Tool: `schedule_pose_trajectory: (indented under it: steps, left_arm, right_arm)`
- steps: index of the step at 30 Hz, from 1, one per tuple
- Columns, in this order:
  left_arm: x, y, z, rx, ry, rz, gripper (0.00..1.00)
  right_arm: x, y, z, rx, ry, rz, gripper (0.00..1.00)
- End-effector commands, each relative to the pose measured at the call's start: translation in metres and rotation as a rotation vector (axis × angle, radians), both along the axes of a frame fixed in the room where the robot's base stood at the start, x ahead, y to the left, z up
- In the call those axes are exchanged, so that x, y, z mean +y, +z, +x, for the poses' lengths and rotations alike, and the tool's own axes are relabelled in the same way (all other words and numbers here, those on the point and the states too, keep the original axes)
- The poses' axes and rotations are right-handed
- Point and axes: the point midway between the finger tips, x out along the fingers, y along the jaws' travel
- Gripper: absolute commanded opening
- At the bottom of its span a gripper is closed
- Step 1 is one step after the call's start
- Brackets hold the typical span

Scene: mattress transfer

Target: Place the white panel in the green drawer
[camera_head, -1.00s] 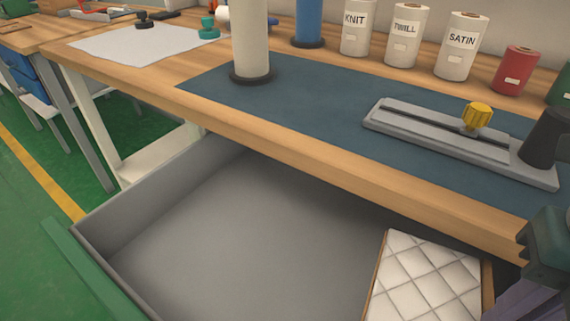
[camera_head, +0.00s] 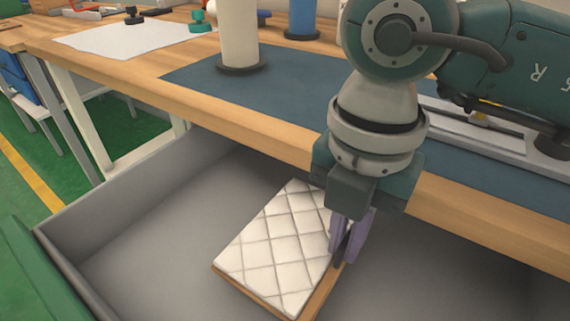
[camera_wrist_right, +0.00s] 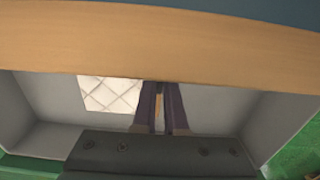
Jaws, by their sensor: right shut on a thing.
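The white quilted panel (camera_head: 277,243) has a wooden edge and shows in the head view over the inside of the open drawer (camera_head: 150,210), which has grey walls and a green front (camera_head: 38,270). My right gripper (camera_head: 347,255) is shut on the panel's right edge. I cannot tell whether the panel touches the drawer floor. In the right wrist view the panel (camera_wrist_right: 110,93) shows left of my purple fingers (camera_wrist_right: 160,112), partly hidden by the table edge. My left gripper is not in view.
The wooden table (camera_head: 230,118) overhangs the drawer's back side, close to my right wrist. On it are a blue mat (camera_head: 290,95), a white roll (camera_head: 240,35) and a blue roll (camera_head: 300,18). The drawer's left part is empty.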

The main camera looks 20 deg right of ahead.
Motion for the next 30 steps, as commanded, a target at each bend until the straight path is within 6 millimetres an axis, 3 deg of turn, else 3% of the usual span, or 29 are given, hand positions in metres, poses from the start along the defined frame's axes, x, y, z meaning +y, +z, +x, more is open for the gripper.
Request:
schedule_pose_trajectory:
  steps: [4, 11, 21, 22, 30]
  left_arm:
    - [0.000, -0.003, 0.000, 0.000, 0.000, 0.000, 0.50]
    - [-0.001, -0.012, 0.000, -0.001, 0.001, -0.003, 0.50]
    - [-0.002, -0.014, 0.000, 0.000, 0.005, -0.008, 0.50]
    - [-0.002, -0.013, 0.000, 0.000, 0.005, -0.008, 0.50]
    - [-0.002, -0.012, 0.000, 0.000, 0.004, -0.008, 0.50]
  right_arm:
    - [0.004, -0.004, 0.005, 0.001, 0.000, -0.001, 0.00]
    - [0.004, -0.035, 0.004, 0.002, 0.001, -0.001, 0.00]
    - [0.003, -0.039, 0.004, 0.000, 0.001, -0.001, 0.00]
    - [0.003, -0.038, 0.004, 0.001, 0.001, -0.002, 0.12]
    - [0.003, -0.038, 0.004, 0.000, 0.001, -0.001, 0.39]
